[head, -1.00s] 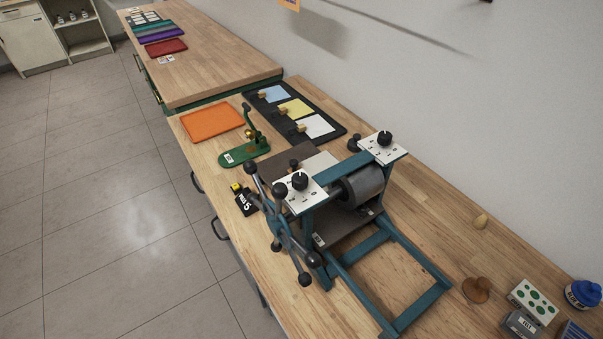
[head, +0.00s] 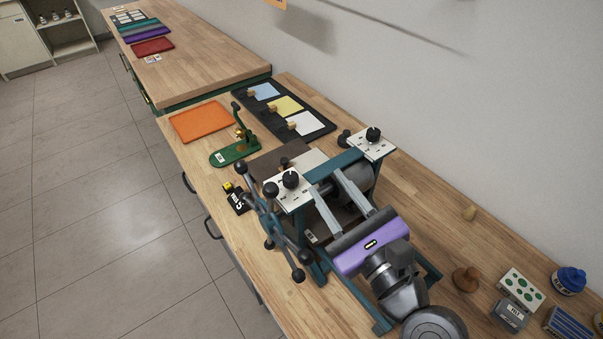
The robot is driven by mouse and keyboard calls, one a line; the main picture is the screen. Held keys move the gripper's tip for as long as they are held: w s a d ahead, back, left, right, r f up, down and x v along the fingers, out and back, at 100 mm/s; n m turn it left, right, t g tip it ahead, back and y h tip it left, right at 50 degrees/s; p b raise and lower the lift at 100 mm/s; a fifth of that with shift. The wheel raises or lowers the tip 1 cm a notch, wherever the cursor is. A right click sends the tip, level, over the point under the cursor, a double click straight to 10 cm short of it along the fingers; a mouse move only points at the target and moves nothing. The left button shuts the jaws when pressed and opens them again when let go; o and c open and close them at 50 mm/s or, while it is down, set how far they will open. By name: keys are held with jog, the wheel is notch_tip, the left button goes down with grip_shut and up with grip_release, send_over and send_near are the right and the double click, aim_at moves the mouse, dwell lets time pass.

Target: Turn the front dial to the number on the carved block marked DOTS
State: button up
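The press (head: 322,262) has two white plates, each with a black dial. The nearer, left one is the front dial (head: 291,180); the other dial (head: 373,134) sits farther back. The plates' numbers are too small to read. My gripper (head: 328,184) reaches over the press from the lower right. Its two fingers are apart with nothing between them, right of the front dial and not touching it. A dark block (head: 238,202) with a 5 and a yellow bit lies left of the press; its word is unclear. A white block with green dots (head: 522,287) stands at the right; I read no DOTS label.
A spoked handwheel (head: 270,225) stands on the press's left side, close to the front dial. A green hand tool (head: 236,150), an orange tray (head: 200,121) and a black board with colored sheets (head: 285,106) lie beyond. A wooden knob (head: 466,278) and jars stand right.

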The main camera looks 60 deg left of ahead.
aim_at(295, 182)
jog(key=s+a+m, duration=0.1)
jog(key=a, duration=0.1)
jog(key=s+a+f+m+g+p, duration=0.1)
jog(key=a, duration=0.2)
jog(key=s+a+m+g, duration=0.1)
jog(key=a, duration=0.2)
jog(key=shift+f, duration=0.3)
grip_shut()
